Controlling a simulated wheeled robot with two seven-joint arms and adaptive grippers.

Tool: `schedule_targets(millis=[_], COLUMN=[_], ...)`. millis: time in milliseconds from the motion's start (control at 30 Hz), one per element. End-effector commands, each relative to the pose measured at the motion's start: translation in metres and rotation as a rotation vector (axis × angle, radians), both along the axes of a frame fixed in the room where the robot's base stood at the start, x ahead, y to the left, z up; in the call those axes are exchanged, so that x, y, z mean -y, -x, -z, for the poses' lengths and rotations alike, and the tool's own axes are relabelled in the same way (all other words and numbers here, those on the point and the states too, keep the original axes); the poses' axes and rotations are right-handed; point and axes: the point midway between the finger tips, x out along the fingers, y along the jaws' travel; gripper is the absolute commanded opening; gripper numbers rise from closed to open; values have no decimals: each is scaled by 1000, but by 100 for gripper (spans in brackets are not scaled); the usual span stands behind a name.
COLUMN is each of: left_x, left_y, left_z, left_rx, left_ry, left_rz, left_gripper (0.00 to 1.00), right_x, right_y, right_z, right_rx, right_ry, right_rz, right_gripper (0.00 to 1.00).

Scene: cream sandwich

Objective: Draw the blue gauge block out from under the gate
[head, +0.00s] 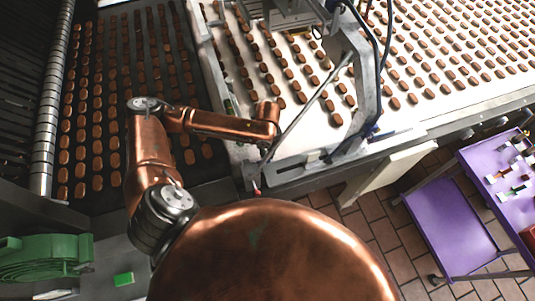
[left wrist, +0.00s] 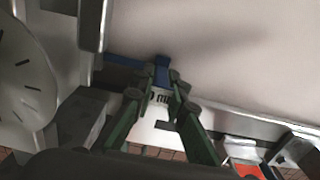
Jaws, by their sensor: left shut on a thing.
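In the left wrist view my left gripper (left wrist: 161,70) has its dark green fingers shut on the blue gauge block (left wrist: 159,76). A white face with black lettering, partly hidden, shows between the fingers just below the blue. A blue strip (left wrist: 122,60) runs left from the fingertips, close to a grey metal part (left wrist: 92,25) that may belong to the gate. I cannot tell whether the block is still under it. In the head view my copper left arm reaches over the belt's edge, and its gripper is hidden or too small to make out. My right gripper is not in view.
A pale dial (left wrist: 22,80) with black marks stands at the left of the wrist view. In the head view a white belt (head: 300,120) carries rows of brown biscuits beside a grey metal frame (head: 362,75). A purple cart (head: 450,225) stands at right.

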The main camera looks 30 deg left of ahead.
Motion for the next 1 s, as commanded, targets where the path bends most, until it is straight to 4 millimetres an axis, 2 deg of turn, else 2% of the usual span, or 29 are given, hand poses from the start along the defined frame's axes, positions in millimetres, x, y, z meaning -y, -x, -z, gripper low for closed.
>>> schedule_targets(millis=[1000], left_x=[22], left_y=[-26], left_z=[-1], left_rx=[1], left_ry=[1], left_rz=[1], left_gripper=[0], right_x=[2], right_y=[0], right_z=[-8], right_rx=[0], right_ry=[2], right_rz=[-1], right_gripper=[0])
